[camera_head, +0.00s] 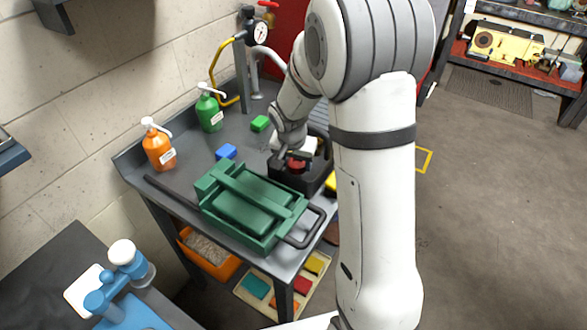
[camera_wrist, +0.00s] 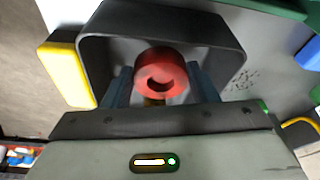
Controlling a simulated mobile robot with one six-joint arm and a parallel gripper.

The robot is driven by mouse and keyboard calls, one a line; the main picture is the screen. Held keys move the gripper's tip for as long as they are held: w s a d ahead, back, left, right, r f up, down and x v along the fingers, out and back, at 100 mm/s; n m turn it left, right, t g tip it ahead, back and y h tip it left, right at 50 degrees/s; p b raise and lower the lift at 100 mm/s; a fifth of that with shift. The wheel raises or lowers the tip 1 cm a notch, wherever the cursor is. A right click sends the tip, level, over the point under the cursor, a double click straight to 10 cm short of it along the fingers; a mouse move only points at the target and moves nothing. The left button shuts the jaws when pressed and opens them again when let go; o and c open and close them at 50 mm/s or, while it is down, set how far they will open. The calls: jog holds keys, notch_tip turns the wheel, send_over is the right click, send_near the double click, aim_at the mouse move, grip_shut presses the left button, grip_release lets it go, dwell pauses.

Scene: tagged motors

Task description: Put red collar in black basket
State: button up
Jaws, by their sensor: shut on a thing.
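The red collar (camera_wrist: 160,74) is a short red ring with a hole, held between the two fingers of my gripper (camera_wrist: 159,86) in the wrist view. In the head view the red collar (camera_head: 297,165) shows at the end of my gripper (camera_head: 295,158), at the black basket (camera_head: 314,183). In the wrist view the black basket (camera_wrist: 232,38) is a dark open box with its walls around the collar. I cannot tell whether the collar touches the basket's floor.
A green toolbox (camera_head: 250,207) stands in front of the basket on the grey table (camera_head: 180,180). A blue block (camera_head: 226,152) and a green block (camera_head: 260,123) lie nearby. A yellow block (camera_wrist: 67,72) is beside the basket. Orange (camera_head: 158,148) and green (camera_head: 209,110) bottles stand at the left.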

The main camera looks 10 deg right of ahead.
aim_at(294, 166)
jog(key=shift+s+a+f, duration=0.1)
jog(key=shift+a+f, duration=0.05)
jog(key=shift+f, duration=1.85)
jog(key=shift+f, duration=0.1)
jog(key=o, duration=1.2)
jog(key=shift+r, duration=0.55)
jog(key=v, duration=1.1)
jog(key=s+r+n, duration=0.3)
jog(key=s, duration=0.8)
jog(key=s+d+r+n+y, duration=0.1)
jog(key=s+r+n, duration=0.2)
jog(key=s, duration=0.8)
jog(key=shift+s+r+y, duration=0.2)
jog(key=shift+r+y, duration=0.1)
jog(key=shift+r, duration=0.4)
